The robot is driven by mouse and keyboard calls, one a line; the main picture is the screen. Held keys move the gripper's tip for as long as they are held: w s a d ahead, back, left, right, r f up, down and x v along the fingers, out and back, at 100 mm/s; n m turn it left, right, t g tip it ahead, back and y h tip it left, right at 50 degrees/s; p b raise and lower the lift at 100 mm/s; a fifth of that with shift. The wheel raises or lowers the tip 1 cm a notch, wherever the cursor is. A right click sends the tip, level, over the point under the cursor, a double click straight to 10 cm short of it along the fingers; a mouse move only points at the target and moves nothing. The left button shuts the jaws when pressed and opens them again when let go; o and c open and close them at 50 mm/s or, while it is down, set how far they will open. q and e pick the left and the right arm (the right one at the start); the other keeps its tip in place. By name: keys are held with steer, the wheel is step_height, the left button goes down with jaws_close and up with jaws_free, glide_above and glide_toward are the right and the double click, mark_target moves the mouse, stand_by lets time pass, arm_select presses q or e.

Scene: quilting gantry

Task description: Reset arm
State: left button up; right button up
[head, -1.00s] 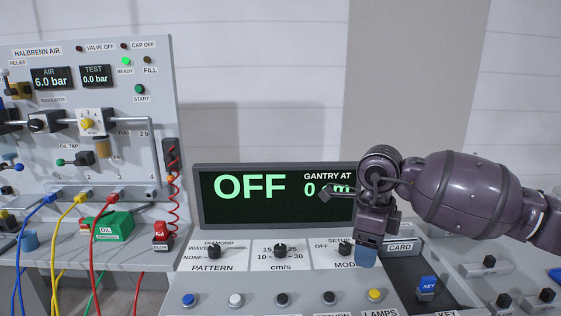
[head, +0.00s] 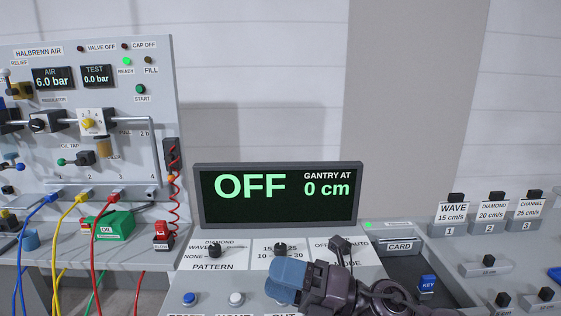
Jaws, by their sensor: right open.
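My right gripper (head: 284,283) is low over the middle of the control panel, its blue fingertips pointing left. It is open, with nothing seen between the fingers. It covers the panel near the speed labels and hides some front buttons. My right arm comes in from the bottom edge, right of centre. My left gripper is out of view.
The screen (head: 278,197) reads OFF and GANTRY AT 0 cm. A blue button (head: 189,299) and a white button (head: 236,299) show left of the gripper. A blue KEY tag (head: 427,285) lies right. The air panel (head: 100,150) with hoses stands left.

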steer(key=d+f+m+t+h, duration=0.65)
steer(key=d+m+h, duration=0.35)
steer(key=m, duration=0.5)
steer(key=d+f+m+t+h, duration=0.5)
steer(key=d+m+t+h, duration=0.35)
steer(key=m, duration=0.65)
steer(key=s+d+f+m+g+h, duration=0.1)
steer(key=s+d+f+m+g, duration=0.2)
steer(key=s+f+g, duration=0.35)
steer(key=s+d+f+m+g+h, duration=0.1)
steer(key=s+d+f+m+g, duration=0.25)
steer(key=s, duration=0.65)
steer(key=s+d+f+m+g+h, duration=0.1)
steer(key=s+d+f+m+g, duration=0.15)
steer(key=s+f+g, duration=0.45)
steer(key=w+f+n+t+y, duration=0.1)
steer(key=w+f+t, duration=0.5)
steer(key=f+t, duration=0.2)
steer(key=shift+w+t, duration=0.25)
steer(key=shift+t, duration=0.55)
